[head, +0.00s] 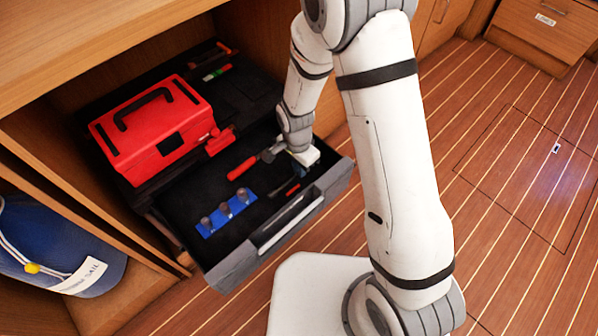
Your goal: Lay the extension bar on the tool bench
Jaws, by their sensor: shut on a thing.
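My gripper (300,172) is low in the open drawer, at its right end, with its fingers pointing down. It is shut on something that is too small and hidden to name. The extension bar cannot be told apart in this view. A red-handled tool (242,168) lies just left of my gripper, its grey end reaching toward the gripper. A small red and dark piece (292,190) lies just below the fingers. No bench that I can surely call the tool bench is in view.
The drawer (235,262) is pulled out, with a grey front and handle. In it lies a blue rail (212,228) with several sockets. A red toolbox (150,160) stands behind on the left. A blue sail bag (100,278) lies lower left. The plank floor at right is clear.

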